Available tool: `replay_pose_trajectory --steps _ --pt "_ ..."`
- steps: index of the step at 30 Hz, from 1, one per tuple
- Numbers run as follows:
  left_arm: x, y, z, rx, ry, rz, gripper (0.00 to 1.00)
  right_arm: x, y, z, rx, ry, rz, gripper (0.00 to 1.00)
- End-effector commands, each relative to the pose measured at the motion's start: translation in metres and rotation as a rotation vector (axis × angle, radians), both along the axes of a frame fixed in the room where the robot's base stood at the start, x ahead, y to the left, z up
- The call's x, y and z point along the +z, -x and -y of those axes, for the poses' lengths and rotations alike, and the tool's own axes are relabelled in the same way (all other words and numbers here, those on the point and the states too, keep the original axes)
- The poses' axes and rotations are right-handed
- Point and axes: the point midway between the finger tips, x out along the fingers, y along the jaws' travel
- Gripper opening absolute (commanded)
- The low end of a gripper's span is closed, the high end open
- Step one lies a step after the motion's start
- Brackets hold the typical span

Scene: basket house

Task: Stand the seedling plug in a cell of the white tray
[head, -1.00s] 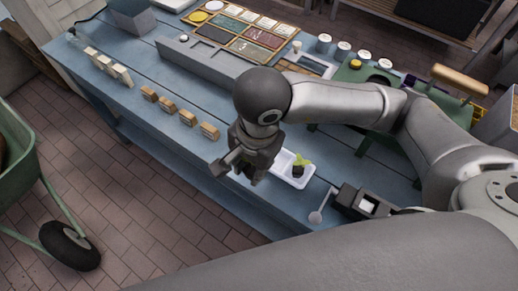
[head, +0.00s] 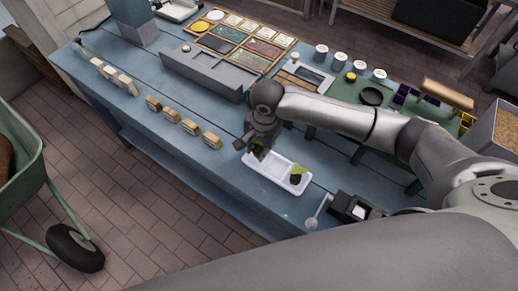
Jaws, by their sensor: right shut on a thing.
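The white tray (head: 266,170) lies on the blue bench near its front edge. A seedling plug (head: 297,176), dark with yellow-green leaves, stands in the tray's right end. My right gripper (head: 257,151) points down over the tray's left end, at its far edge. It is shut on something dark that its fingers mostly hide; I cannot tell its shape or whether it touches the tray. My left gripper is not in view.
Several wooden blocks (head: 189,127) stand in a row left of the tray. A grey trough (head: 205,72) lies behind. A black device (head: 348,207) with a lever is to the right of the tray. Several white-lidded jars (head: 340,56) stand at the back. A wheelbarrow (head: 22,165) is at far left.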

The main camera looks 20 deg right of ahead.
Motion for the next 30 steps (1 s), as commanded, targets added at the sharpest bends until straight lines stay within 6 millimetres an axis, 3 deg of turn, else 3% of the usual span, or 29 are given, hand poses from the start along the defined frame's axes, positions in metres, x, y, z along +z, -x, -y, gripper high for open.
replay_pose_trajectory --steps 1,5,18,19,24,30 --pt "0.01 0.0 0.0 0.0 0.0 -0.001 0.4 -0.005 0.004 -0.001 0.0 0.001 -0.009 0.11" --pt "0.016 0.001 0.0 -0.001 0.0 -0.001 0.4 -0.019 0.003 -0.001 0.0 -0.001 -0.007 0.11" --pt "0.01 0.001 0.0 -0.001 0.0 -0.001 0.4 -0.029 0.002 -0.001 0.002 0.0 -0.003 0.11" --pt "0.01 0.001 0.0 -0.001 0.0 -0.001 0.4 -0.028 0.002 -0.001 0.002 0.0 -0.003 0.28" --pt "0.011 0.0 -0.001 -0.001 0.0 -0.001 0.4 -0.027 0.002 -0.001 0.001 0.0 -0.004 0.49" --pt "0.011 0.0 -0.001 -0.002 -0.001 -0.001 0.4 -0.027 0.002 -0.001 0.001 0.0 -0.004 0.49"
